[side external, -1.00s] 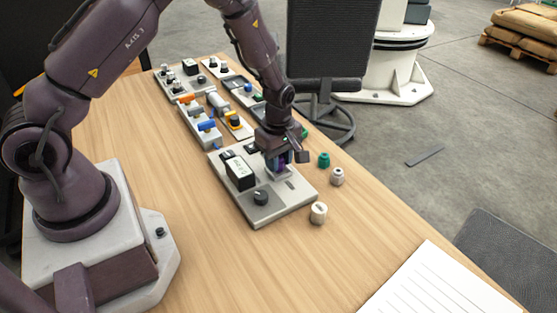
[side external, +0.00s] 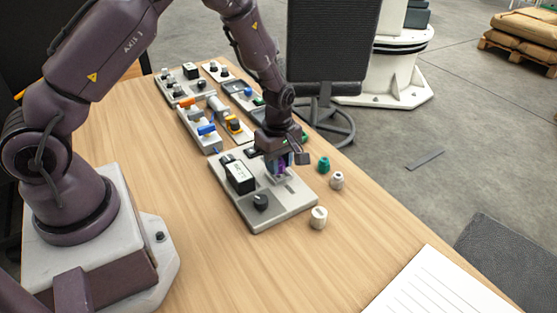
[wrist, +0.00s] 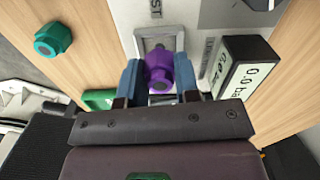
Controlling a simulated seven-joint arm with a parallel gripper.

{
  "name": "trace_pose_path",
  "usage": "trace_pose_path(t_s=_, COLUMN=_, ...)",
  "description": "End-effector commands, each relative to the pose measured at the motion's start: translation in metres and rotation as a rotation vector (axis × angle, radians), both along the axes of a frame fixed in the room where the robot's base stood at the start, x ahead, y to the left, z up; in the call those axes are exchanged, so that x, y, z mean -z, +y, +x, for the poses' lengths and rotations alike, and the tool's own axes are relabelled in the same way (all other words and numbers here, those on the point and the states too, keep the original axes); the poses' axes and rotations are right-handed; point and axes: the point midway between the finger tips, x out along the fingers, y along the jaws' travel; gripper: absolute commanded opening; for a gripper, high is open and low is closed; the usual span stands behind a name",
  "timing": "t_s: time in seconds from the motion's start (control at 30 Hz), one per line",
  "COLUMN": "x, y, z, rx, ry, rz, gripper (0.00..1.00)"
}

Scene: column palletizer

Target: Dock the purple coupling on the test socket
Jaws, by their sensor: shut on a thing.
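My gripper (wrist: 158,85) is shut on the purple coupling (wrist: 158,68), with one blue finger on each side of it. The coupling also shows in the side view (side external: 281,167), low between the fingers. It is over the test socket (wrist: 158,40), a square-framed recess on the grey test panel (side external: 285,205). In the wrist view the coupling covers the lower part of the socket, with a bit of the socket's inside visible above it. I cannot tell whether the coupling touches the socket. A display box (wrist: 247,68) reading 0.0 bar stands beside the socket.
A teal coupling (side external: 324,164), a grey one (side external: 337,180) and a white one (side external: 318,217) stand on the table right of the panel. A black knob (side external: 261,201) sits on the panel. Other panels (side external: 205,112) with fittings lie behind.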

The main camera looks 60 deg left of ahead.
Motion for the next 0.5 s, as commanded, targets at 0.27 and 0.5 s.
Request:
trace_pose_path(t_s=0.27, x=0.0048, y=0.0001, z=0.0003, rx=-0.001, ry=0.000, rz=0.000, gripper=0.00)
trace_pose_path(t_s=0.5, x=0.0096, y=0.0001, z=0.0003, rx=-0.001, ry=0.000, rz=0.000, gripper=0.00)
